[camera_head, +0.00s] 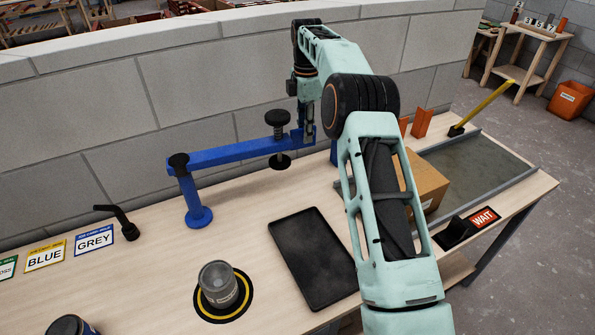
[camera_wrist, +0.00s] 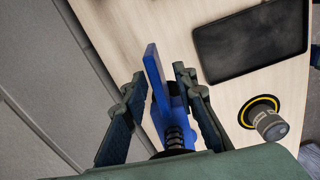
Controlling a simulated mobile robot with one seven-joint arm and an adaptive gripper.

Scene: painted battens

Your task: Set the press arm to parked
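The blue press arm (camera_head: 238,151) runs level above the bench, from a black-capped blue post (camera_head: 193,198) at its left to my gripper at its right. A black screw with a knob and a round foot (camera_head: 280,140) hangs through it. My gripper (camera_head: 306,128) is at the arm's right end, partly hidden behind my own links. In the wrist view, the blue press arm (camera_wrist: 157,72) lies between the fingers of my gripper (camera_wrist: 160,80). The fingers stand apart, and gaps seem to show beside the blue part. The screw shows below it.
A dark tray (camera_head: 312,260) lies in front of the press arm. A grey can (camera_head: 218,285) stands on a yellow-ringed black disc. Left are colour cards (camera_head: 94,240) and a black lever (camera_head: 125,225). A cardboard box (camera_head: 425,180) and WAIT sign (camera_head: 484,217) are at right. A wall runs behind.

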